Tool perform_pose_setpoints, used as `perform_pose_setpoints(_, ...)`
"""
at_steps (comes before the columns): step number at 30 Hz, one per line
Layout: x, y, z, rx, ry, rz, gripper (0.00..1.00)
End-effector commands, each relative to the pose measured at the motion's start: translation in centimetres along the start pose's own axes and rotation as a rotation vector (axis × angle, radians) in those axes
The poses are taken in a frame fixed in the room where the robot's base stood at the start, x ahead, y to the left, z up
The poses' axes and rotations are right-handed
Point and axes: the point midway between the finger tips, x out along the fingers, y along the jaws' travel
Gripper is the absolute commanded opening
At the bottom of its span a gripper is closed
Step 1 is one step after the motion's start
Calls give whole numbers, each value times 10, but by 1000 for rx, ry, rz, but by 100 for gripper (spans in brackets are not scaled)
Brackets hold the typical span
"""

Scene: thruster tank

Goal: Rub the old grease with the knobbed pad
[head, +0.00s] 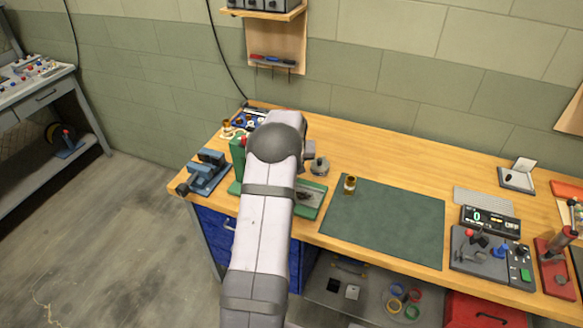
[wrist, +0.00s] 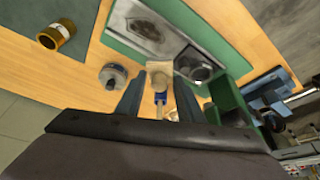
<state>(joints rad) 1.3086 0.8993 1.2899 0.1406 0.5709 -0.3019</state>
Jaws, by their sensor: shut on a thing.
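My gripper (wrist: 158,92) shows in the wrist view with its two dark fingers on either side of a small pale piece with a blue part (wrist: 160,72). This seems to be the knobbed pad, though its knobs are too small to make out. The old grease seems to be the dark smear (wrist: 146,28) on a grey plate in a green tray (wrist: 112,38), just beyond the fingertips. The pad's contact with the plate cannot be told.
A round grey knobbed thing (wrist: 113,75) stands on the bench beside my gripper. An amber jar (wrist: 57,34) stands at the green mat's edge (head: 385,225). A blue vise (head: 207,172) is to the left, and a control box (head: 483,252) to the right. The mat is mostly clear.

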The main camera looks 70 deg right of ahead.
Motion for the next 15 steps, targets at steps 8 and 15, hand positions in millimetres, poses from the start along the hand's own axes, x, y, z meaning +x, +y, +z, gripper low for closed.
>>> perform_pose_setpoints(8, 22, 0, 10, 1, -1, 0, 16)
perform_pose_setpoints(15, 42, 0, 18, 1, -1, 1, 16)
